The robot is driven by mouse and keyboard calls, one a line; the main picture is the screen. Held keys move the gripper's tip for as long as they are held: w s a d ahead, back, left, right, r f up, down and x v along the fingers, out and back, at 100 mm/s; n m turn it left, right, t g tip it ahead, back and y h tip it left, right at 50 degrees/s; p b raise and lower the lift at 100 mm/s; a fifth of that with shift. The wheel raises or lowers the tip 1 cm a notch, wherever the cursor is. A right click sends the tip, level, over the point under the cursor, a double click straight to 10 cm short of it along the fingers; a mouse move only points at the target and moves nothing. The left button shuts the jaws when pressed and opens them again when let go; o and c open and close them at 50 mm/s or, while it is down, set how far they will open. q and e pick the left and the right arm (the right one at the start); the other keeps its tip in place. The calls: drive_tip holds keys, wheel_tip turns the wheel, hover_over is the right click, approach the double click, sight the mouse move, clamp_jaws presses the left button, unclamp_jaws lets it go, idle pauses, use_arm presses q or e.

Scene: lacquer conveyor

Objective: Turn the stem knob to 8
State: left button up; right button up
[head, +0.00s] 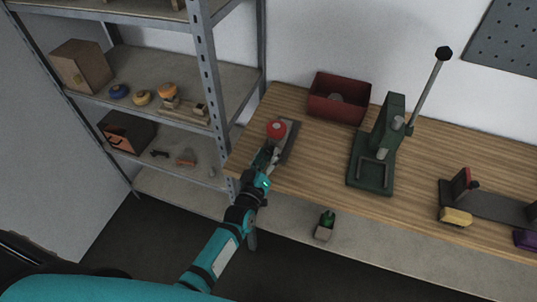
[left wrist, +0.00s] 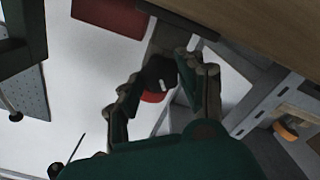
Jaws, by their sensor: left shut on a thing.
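The stem knob (left wrist: 160,74) is a dark, rounded knob with a short white mark, seen in the left wrist view between the fingers of my left gripper (left wrist: 166,80). The gripper is shut on it. A red round part (left wrist: 153,97) shows just behind the knob. In the head view, the red round top (head: 276,129) stands over a dark base plate (head: 290,142) at the bench's left end. My left gripper (head: 268,158) reaches it from the front and hides the knob there. The numbers of the dial cannot be read. My right gripper is not in view.
On the wooden bench (head: 320,160), a red bin (head: 322,105) and a green lever press (head: 372,175) stand right of the plate. A metal shelf's post (head: 207,75) rises close on the left. The bench's front edge lies under my left arm.

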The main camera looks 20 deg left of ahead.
use_arm(q)
drive_tip(key=m, duration=0.5)
drive_tip(key=shift+f+m+p, duration=0.1)
drive_tip(key=shift+m+p, duration=0.2)
drive_tip(key=shift+p, duration=0.05)
idle(0.4)
drive_tip(key=o, duration=1.2)
drive_tip(key=shift+s, duration=0.15)
drive_tip(key=s, duration=1.1)
drive_tip(key=shift+s+a, duration=0.2)
drive_tip(key=shift+s, duration=0.15)
